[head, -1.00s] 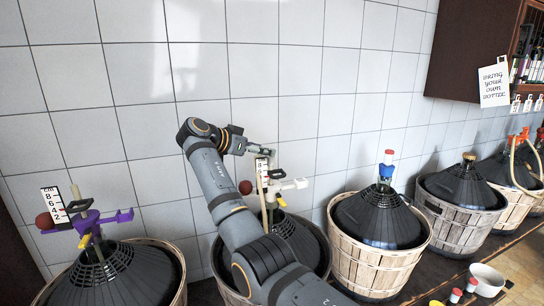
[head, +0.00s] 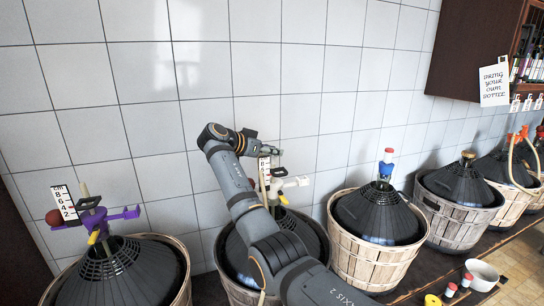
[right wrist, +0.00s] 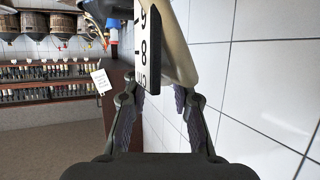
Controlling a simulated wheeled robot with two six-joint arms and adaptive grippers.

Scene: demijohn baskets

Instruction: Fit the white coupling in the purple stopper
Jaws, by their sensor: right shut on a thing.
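A white fitting (head: 292,182) stands on the second demijohn, beside another number scale (head: 265,170). My right gripper (head: 268,151) is just above that scale. In the right wrist view its fingers (right wrist: 160,108) are around the end of a pale, tube-like piece (right wrist: 178,45), close by the scale (right wrist: 145,45). I cannot tell whether this piece is the white coupling. My left gripper is not in view.
The tiled wall (head: 300,70) is close behind the demijohns. A third demijohn (head: 380,215) carries a blue, red and white stopper (head: 387,165). More basketed demijohns follow to the right. A white cup (head: 482,275) and small capped items stand at the front right.

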